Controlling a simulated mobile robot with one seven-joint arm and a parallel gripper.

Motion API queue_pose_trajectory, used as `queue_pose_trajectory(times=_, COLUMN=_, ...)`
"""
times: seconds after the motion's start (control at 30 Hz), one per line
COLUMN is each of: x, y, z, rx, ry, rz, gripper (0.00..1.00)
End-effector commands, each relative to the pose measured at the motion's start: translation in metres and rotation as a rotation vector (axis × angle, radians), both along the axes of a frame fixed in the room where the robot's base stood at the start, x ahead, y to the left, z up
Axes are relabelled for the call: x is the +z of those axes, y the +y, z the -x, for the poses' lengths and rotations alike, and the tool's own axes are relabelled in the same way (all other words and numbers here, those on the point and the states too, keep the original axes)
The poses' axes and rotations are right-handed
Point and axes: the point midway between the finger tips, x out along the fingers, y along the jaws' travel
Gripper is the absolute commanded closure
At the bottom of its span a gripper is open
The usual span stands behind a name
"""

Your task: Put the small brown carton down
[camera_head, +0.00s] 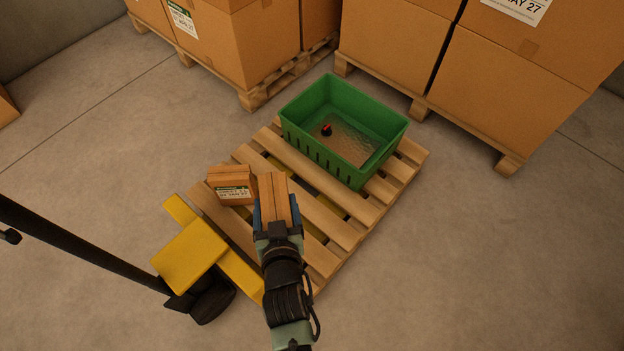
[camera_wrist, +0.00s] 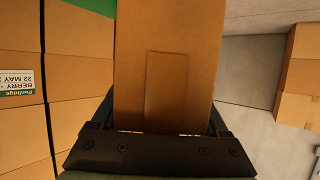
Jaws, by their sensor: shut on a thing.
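My gripper (camera_head: 276,222) is shut on a small brown carton (camera_head: 274,191). In the wrist view the held carton (camera_wrist: 165,62) fills the middle, between the gripper's fingers (camera_wrist: 164,125). In the head view it appears over the wooden pallet (camera_head: 313,219), right beside a second small brown carton (camera_head: 232,186) with a white and green label. The gripper hides the near part of the held carton and some slats. Whether the held carton's underside touches the pallet cannot be told.
A green crate (camera_head: 312,140) with a small red and black object (camera_head: 327,129) inside stands at the pallet's far end. A yellow pallet jack (camera_head: 190,256) is at the left. Large boxes (camera_head: 510,100) on pallets stand behind. Bare slats show right of the held carton.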

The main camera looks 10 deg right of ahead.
Motion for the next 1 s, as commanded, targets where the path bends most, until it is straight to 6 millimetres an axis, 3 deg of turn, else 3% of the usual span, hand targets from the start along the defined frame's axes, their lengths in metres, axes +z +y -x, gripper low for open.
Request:
queue_pose_trajectory(times=0.1, x=-0.025, y=-0.001, z=-0.010, rx=-0.007, ry=-0.017, rz=0.001, gripper=1.00)
queue_pose_trajectory(times=1.0, x=-0.170, y=-0.017, z=-0.055, rx=-0.077, ry=-0.023, rz=0.013, gripper=1.00)
